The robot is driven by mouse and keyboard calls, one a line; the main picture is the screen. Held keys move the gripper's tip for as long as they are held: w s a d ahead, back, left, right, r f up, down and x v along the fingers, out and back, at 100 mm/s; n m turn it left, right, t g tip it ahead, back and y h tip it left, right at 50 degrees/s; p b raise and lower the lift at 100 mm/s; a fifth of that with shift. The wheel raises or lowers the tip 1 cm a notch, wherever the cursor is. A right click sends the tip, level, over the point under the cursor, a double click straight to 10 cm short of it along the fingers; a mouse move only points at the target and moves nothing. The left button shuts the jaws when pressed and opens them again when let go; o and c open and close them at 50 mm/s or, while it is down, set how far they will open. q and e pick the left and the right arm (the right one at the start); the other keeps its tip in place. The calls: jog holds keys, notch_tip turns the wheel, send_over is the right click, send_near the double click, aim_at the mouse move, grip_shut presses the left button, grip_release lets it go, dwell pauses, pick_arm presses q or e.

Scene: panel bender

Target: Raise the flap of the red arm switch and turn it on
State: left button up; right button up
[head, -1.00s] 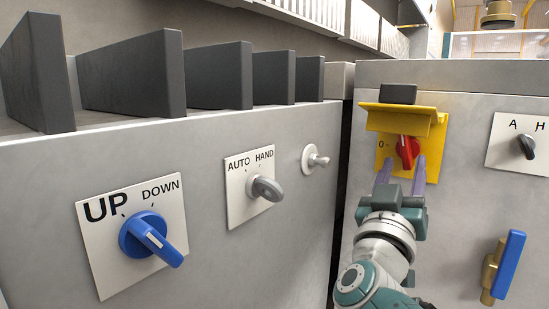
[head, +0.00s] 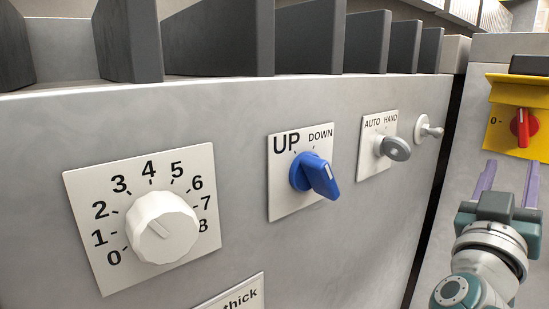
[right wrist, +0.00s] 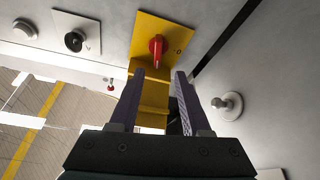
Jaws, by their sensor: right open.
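The red switch (head: 523,127) sits on a yellow plate (head: 497,135) at the right edge of the head view, with a "0" mark to its left. Its handle stands roughly upright. The yellow flap (head: 520,94) is raised and juts out above the switch. In the right wrist view the red switch (right wrist: 157,47) shows beyond the fingertips, and the flap lies lower in that picture, behind the fingers. My right gripper (head: 511,170) is open and empty, with purple fingers just below the switch, apart from it. My left gripper is not in view.
On the left panel are a white numbered dial (head: 162,228), a blue UP/DOWN knob (head: 315,175), a grey AUTO/HAND knob (head: 394,148) and a small white toggle (head: 429,130). A dark gap (head: 446,165) separates the two cabinets. Dark upright blocks (head: 305,38) line the left cabinet's top.

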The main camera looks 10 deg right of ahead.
jog(key=s+a+f+n+y, duration=0.3)
jog(key=a+f+n+y, duration=0.8)
jog(key=a+y, duration=0.55)
jog(key=s+a+f+m+g+y, duration=0.15)
jog(key=s+g, duration=0.35)
jog(key=s, duration=0.6)
jog(key=s+a+f+n+g, duration=0.15)
jog(key=s+g, duration=0.25)
jog(key=s, duration=0.6)
notch_tip(320, 180, up, 81)
jog(key=m+p, duration=0.1)
jog(key=p, duration=8)
jog(key=shift+w+a, duration=0.25)
jog(key=shift+a, duration=0.05)
